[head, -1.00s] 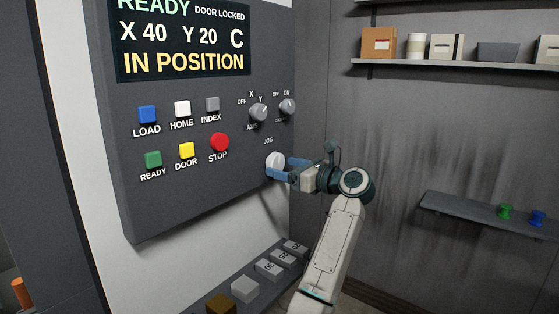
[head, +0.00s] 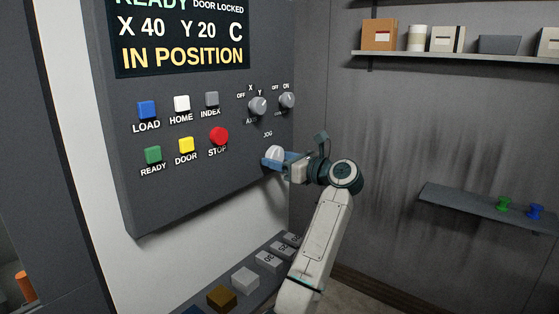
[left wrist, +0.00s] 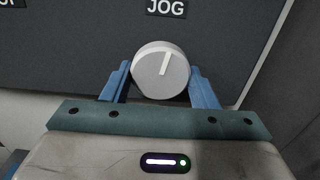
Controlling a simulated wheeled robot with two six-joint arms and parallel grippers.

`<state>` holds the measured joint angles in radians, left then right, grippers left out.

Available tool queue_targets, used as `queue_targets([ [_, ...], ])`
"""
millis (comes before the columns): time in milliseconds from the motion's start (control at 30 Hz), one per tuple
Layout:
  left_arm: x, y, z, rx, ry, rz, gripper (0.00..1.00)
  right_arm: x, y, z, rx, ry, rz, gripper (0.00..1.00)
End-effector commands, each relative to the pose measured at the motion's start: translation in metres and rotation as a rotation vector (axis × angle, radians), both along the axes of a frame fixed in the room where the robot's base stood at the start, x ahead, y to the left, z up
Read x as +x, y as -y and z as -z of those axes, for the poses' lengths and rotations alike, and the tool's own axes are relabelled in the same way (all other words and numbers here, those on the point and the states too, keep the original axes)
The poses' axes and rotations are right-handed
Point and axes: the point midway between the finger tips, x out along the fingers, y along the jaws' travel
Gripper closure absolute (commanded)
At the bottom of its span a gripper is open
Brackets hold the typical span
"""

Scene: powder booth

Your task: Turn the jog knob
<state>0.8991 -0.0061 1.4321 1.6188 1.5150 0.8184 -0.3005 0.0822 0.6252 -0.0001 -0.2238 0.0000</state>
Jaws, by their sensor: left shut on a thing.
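The jog knob (head: 275,151) is a round, light grey knob low on the right of the dark control panel, under the JOG label (head: 268,134). In the left wrist view the knob (left wrist: 158,72) fills the space between the fingers, and its white mark points up and slightly right. My left gripper (head: 272,160) has blue fingers and is shut on the knob, one finger on each side. In the head view a finger hides the knob's lower part. My right gripper is not in view.
The panel (head: 190,200) has a red STOP button (head: 219,136) left of the knob and two grey selector knobs above it. The display (head: 180,40) reads IN POSITION. A ledge of blocks lies below. Shelves (head: 450,60) hang on the right wall, clear of my arm.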

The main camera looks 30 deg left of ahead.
Motion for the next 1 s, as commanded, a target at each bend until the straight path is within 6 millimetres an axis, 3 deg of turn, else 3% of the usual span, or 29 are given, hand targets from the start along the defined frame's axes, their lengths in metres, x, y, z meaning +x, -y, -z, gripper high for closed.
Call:
queue_targets([
  [367, -0.001, 0.000, 0.000, 0.015, -0.186, 0.000, 0.69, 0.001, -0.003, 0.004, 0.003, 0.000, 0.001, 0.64],
  [1000, -0.003, 0.000, -0.005, 0.063, -0.788, 0.001, 0.69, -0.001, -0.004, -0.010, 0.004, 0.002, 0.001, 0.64],
])
